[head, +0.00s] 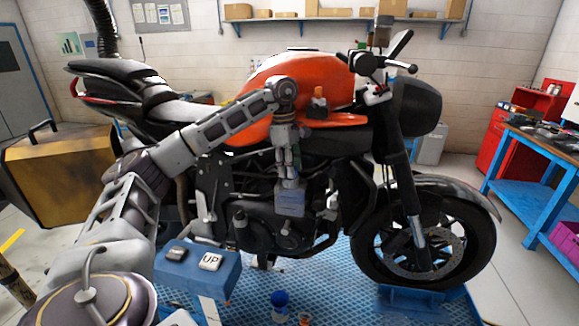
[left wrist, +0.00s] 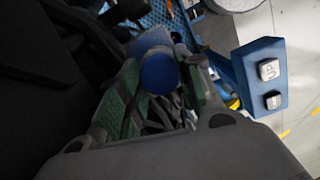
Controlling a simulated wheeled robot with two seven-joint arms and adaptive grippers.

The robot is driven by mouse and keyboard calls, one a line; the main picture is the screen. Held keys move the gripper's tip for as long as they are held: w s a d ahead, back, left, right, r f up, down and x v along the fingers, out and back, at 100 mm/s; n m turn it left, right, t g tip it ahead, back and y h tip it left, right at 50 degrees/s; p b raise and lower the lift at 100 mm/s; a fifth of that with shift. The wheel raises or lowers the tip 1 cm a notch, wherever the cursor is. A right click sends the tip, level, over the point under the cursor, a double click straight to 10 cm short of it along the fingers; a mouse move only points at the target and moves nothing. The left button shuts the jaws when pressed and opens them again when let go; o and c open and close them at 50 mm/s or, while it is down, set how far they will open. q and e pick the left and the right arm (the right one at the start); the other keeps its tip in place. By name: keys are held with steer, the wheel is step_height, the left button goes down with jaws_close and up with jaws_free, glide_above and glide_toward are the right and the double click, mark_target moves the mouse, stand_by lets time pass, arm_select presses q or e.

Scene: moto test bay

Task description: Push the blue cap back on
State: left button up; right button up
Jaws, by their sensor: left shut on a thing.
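My left gripper (head: 291,205) hangs down in front of the motorcycle's engine (head: 262,228); its fingertips are hard to make out in the head view. In the left wrist view a round blue cap (left wrist: 159,74) sits between the green-padded fingers, and the left gripper (left wrist: 158,88) is shut on it. The cap's round face is turned toward the wrist camera, with a paler blue part behind it. Whether it touches the motorcycle I cannot tell. My right gripper is in neither view.
The orange motorcycle (head: 300,68) stands on a blue textured platform (head: 350,300). A blue box with an UP button (head: 196,272) stands left of the gripper. A small blue object (head: 280,301) is low in front. A blue workbench (head: 545,160) is at the right.

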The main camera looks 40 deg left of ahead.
arm_select(q)
steer(key=shift+r, duration=0.1)
stand_by(0.7)
steer(key=shift+p, duration=0.6)
stand_by(1.9)
steer(key=shift+f, duration=0.25)
stand_by(0.4)
steer(key=o, duration=0.9)
steer(key=o, duration=0.5)
steer(key=shift+r, duration=0.15)
